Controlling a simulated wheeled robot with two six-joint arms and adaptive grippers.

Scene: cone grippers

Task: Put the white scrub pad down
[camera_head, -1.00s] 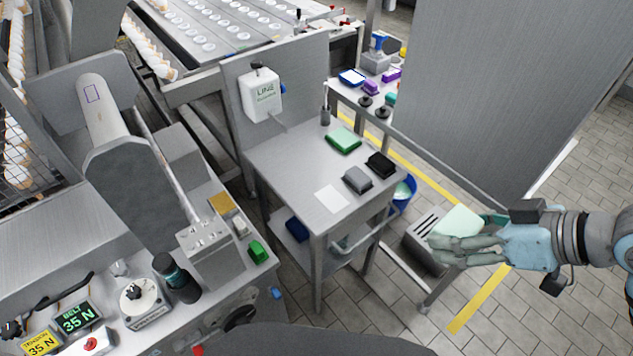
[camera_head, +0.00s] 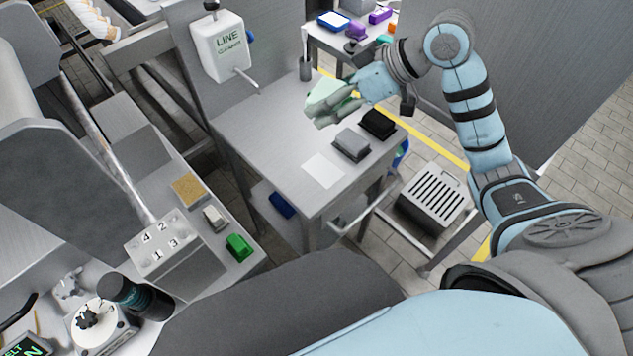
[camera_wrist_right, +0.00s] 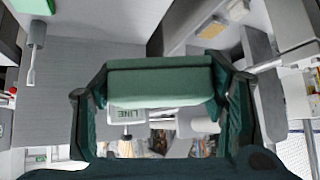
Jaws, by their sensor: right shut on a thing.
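The white scrub pad (camera_head: 322,94) looks pale mint in the head view and is held in my right gripper (camera_head: 335,106). In the right wrist view the pad (camera_wrist_right: 160,82) looks greener and spans the space between both fingers, which are shut on it. My right gripper appears over the back right part of the steel table (camera_head: 262,128), with the pad seemingly clear of the top. A flat white rectangle (camera_head: 323,170) lies bare near the table's front. The green pad seen earlier is hidden behind my gripper. My left gripper is not in view.
A grey pad (camera_head: 351,145) and a black pad (camera_head: 378,124) lie along the table's right side. A soap dispenser (camera_head: 220,45) hangs on the back panel, and a grey cup (camera_head: 305,69) stands behind the gripper.

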